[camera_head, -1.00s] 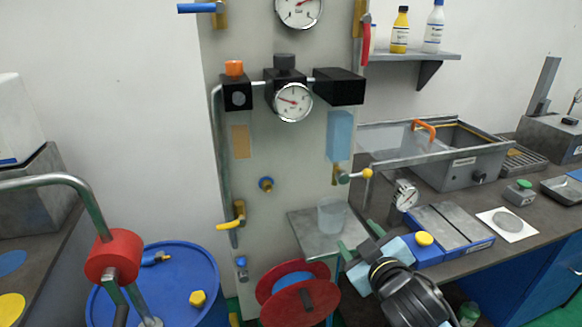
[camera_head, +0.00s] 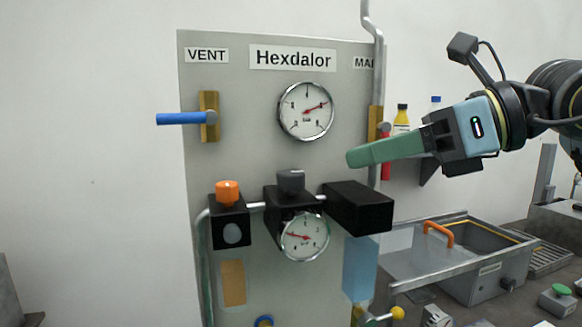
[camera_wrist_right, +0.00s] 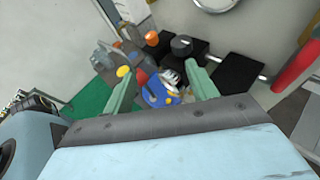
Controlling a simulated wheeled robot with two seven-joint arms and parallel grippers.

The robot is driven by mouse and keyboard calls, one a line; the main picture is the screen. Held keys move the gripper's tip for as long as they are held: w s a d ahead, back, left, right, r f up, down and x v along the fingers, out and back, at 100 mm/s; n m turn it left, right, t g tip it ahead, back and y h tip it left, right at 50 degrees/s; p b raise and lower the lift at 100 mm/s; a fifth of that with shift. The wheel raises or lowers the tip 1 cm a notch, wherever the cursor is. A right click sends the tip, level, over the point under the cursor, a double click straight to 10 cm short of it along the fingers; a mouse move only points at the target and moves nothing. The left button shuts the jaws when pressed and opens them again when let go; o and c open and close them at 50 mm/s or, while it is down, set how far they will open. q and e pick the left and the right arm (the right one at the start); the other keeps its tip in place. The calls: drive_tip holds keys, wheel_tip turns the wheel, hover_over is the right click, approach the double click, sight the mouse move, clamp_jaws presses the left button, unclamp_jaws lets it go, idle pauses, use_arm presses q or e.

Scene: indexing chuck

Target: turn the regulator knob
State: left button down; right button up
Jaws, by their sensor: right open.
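The regulator knob, a dark grey cylinder (camera_head: 290,181), stands on top of the middle black block above the lower gauge (camera_head: 305,237). It also shows in the right wrist view (camera_wrist_right: 181,46), ahead of the fingers. My right gripper (camera_head: 352,157) comes in from the right, above and to the right of the knob in the picture, and does not touch it. Its green fingers overlap in the head view. In the right wrist view the gripper (camera_wrist_right: 157,72) has its fingers apart with nothing held between them. My left gripper is not in view.
An orange knob (camera_head: 228,192) sits on a black block left of the grey knob. A bare black block (camera_head: 358,207) lies to its right. The upper gauge (camera_head: 306,111), blue vent handle (camera_head: 183,118) and red handle (camera_head: 386,157) are on the panel.

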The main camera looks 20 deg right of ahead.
sight(300, 174)
drive_tip(key=w+a+f, duration=0.1)
drive_tip(key=w, duration=0.2)
drive_tip(key=w+a+f+h+p, duration=0.1)
drive_tip(key=w+a, duration=0.1)
drive_tip(key=w+a+f+h, duration=0.1)
drive_tip(key=w+a+f, duration=0.1)
drive_tip(key=w, duration=0.1)
drive_tip(key=shift+w+a+m+t+p, duration=0.2)
drive_tip(key=shift+w+m+t+p, duration=0.1)
drive_tip(key=shift+w+t, duration=0.1)
drive_tip(key=shift+w+a+f, duration=0.25)
drive_tip(key=shift+w+a, duration=0.05)
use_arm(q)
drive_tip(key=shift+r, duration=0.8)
use_arm(e)
drive_tip(key=c, duration=1)
drive_tip(key=shift+y, duration=0.3)
